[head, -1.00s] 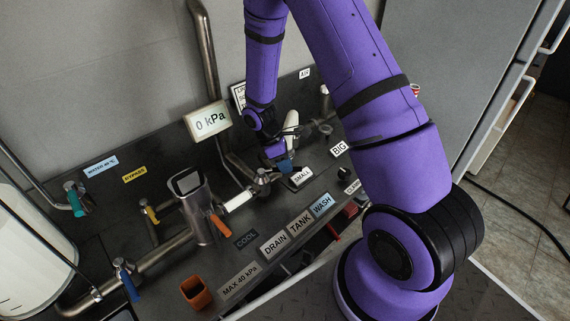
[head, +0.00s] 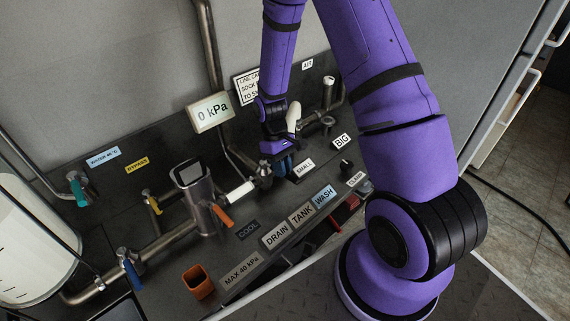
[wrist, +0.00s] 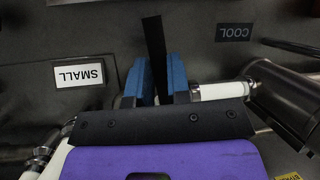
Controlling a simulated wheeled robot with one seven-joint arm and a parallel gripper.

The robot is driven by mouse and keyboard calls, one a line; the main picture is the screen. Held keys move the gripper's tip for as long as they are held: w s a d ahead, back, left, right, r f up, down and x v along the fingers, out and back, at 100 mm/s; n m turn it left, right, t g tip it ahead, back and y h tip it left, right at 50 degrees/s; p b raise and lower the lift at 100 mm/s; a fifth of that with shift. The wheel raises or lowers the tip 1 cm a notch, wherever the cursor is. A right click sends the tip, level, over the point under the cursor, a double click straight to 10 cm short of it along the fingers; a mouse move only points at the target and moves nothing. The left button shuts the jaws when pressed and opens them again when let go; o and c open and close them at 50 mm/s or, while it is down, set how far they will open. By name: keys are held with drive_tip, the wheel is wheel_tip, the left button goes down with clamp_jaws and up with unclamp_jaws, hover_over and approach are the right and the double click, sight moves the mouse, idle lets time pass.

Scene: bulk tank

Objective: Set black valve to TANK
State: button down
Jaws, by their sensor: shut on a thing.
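The black valve's lever (wrist: 155,45) is a flat black bar in the wrist view. It stands between the blue fingertips of my gripper (wrist: 158,82), which is shut on it. The lever's free end points up the picture, between the SMALL and COOL labels. In the head view my gripper (head: 285,166) is low over the panel, beside a metal pipe fitting (head: 262,174), and hides most of the lever. The TANK label (head: 302,215) lies nearer the panel's front edge, between DRAIN (head: 276,235) and WASH (head: 324,197). I cannot tell which label the lever points to.
An orange-handled valve (head: 223,215) and a metal cylinder (head: 193,200) stand to the left. The gauge sign (head: 211,111) reads 0 kPa. An orange cup (head: 198,281) stands at the front.

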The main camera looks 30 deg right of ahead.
drive_tip(key=shift+s+a+m+y, duration=0.1)
drive_tip(key=shift+a+m+y, duration=0.3)
drive_tip(key=shift+m, duration=0.3)
drive_tip(key=shift+a, duration=0.1)
drive_tip(key=c, duration=1.1)
unclamp_jaws()
drive_tip(key=v, duration=1)
drive_tip(key=shift+r, duration=0.4)
